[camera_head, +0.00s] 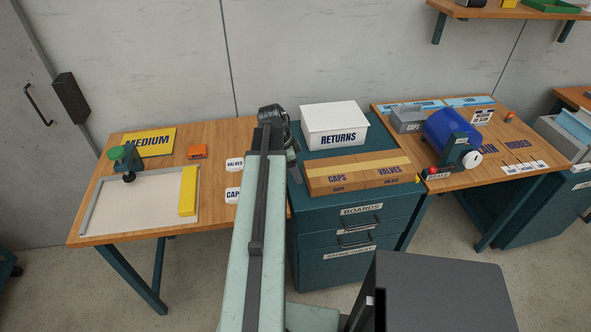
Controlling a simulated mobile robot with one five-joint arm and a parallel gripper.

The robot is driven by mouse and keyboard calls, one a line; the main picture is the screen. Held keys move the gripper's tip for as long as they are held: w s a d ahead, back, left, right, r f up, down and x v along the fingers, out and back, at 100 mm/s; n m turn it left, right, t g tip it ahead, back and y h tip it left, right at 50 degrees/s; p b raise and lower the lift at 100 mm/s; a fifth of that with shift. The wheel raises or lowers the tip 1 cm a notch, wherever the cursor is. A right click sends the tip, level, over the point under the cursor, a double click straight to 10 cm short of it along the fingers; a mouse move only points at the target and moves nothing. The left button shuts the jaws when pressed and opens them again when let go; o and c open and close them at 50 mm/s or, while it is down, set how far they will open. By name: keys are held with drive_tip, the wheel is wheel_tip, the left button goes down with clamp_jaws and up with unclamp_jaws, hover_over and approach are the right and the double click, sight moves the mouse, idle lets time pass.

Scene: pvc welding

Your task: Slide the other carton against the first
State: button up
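Two brown cartons stand side by side on the teal drawer cabinet (355,238). The left carton (338,172), marked CAPS, and the right carton (388,165), marked VALVES, look in line with each other. They seem to meet at a thin seam; I cannot tell whether a small gap is left. My gripper (294,174) points down just left of the CAPS carton, at the cabinet's left edge. Whether it touches the carton is unclear. Its fingers are small and partly hidden by my arm, so their opening does not show.
A white RETURNS box (333,122) stands behind the cartons. The left table (120,235) holds a white tray, a yellow block and the VALVES and CAPS labels. The right table (480,180) holds a blue cylinder (448,130) and a grey CAPS bin (407,119).

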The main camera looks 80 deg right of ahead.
wheel_tip(320, 180, up, 6)
drive_tip(key=p, duration=0.5)
drive_tip(key=shift+r+p, duration=0.25)
drive_tip(key=shift+p, duration=0.05)
